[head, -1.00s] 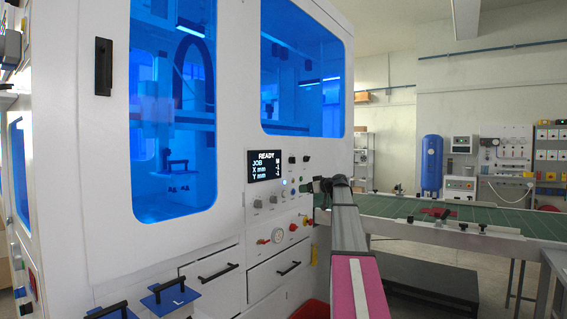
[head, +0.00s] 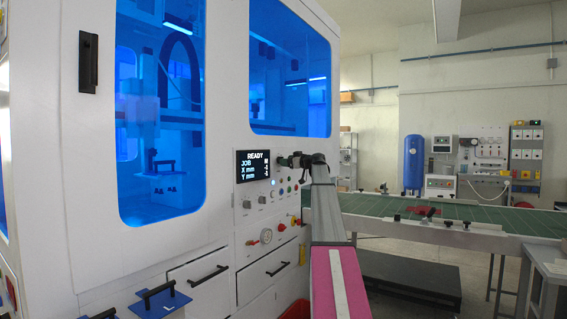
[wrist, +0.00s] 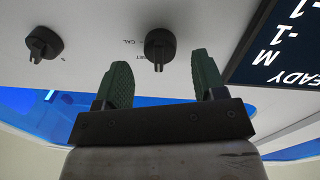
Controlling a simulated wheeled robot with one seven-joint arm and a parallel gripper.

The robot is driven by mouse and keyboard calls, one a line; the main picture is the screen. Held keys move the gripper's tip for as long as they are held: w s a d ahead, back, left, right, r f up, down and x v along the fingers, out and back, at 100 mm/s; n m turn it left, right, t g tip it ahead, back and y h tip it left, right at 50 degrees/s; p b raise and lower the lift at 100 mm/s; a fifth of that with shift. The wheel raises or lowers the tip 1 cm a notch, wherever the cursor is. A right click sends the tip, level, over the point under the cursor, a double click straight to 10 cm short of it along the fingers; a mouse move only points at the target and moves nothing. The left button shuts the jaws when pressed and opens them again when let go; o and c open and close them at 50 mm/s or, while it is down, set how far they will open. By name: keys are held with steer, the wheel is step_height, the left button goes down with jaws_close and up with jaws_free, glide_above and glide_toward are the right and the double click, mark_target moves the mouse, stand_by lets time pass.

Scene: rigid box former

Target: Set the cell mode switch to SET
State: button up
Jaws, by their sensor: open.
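Two black rotary knobs sit on the white panel in the wrist view: the left knob (wrist: 43,45) and the right knob (wrist: 160,47). Small print by the right knob includes "CAL"; another label is partly hidden by my fingers. I cannot read which knob is the mode switch. My gripper (wrist: 163,80) is open and empty, its two green-padded fingers just below the right knob in the picture, one to each side. No contact shows. In the head view my gripper (head: 301,160) is right of the display, in front of the control panel (head: 240,213).
The lit display (head: 253,165) reads READY with JOB, X mm and Y mm lines; its corner (wrist: 283,45) is close right of my fingers. A red-and-yellow knob (head: 295,220) and drawer handles (head: 208,275) lie lower. A green conveyor (head: 400,207) runs right.

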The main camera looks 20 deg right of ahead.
steer(key=x, duration=0.2)
steer(key=shift+w+a, duration=0.2)
steer(key=shift+w, duration=0.1)
steer(key=shift+c, duration=0.3)
steer(key=c, duration=0.9)
steer(key=shift+o, duration=0.2)
